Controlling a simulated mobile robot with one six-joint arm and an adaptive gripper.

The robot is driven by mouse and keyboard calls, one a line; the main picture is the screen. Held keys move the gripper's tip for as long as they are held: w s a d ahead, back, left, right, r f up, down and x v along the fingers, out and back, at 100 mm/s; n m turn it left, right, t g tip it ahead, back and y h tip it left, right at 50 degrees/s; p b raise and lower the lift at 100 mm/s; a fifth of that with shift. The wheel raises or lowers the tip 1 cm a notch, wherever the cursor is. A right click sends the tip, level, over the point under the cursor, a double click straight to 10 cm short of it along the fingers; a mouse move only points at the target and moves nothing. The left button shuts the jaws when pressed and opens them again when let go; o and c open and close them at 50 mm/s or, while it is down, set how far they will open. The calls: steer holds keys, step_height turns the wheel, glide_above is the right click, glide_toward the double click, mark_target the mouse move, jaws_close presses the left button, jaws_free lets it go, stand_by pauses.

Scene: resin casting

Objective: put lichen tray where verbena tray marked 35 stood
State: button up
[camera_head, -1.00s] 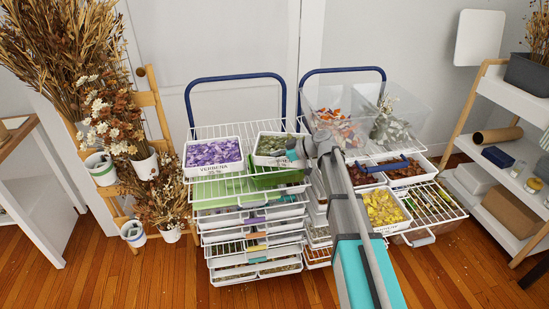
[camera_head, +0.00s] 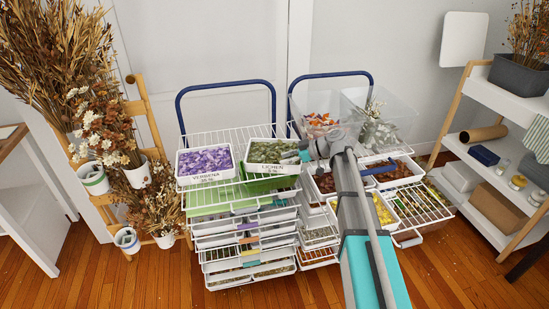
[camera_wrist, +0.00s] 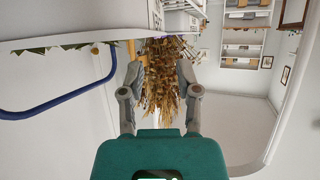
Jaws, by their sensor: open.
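The verbena tray (camera_head: 206,177), white with purple petals and a front label, sits on the left of the left rack's top shelf. The lichen tray (camera_head: 262,170), white with green-grey contents, sits to its right on the same shelf, with a small gap between them. A white edge with green bits (camera_wrist: 60,41) shows at the upper left there.
The left wire rack (camera_head: 215,133) has a blue handle (camera_head: 226,83) behind and several drawers below. The right rack holds clear bins (camera_head: 385,115) and trays of brown and yellow material. A flower stand (camera_head: 140,110) is at left, a shelf unit (camera_head: 500,125) at right.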

steer(key=shift+p+v, duration=0.95)
steer(key=shift+v, duration=1.9)
steer(key=s+d+f+m+h, duration=0.3)
steer(key=s+m+h, duration=0.1)
steer(key=s, duration=0.4)
steer(key=s+d+f+m+g+h, duration=0.1)
steer(key=s+d+f+m+h, duration=0.3)
steer(key=s+m, duration=0.3)
steer(key=s+d+f+m+h, duration=0.3)
steer(key=s+m+h, duration=0.1)
steer(key=s, duration=0.5)
steer(key=shift+s+d+f+m+h, duration=0.25)
steer(key=shift+d+m+h, duration=0.15)
steer(key=shift+m, duration=0.5)
steer(key=shift+o, duration=0.3)
steer(key=shift+r, duration=0.15)
step_height(320, 180, up, 23)
steer(key=p, duration=2.3)
steer(key=shift+s, duration=0.15)
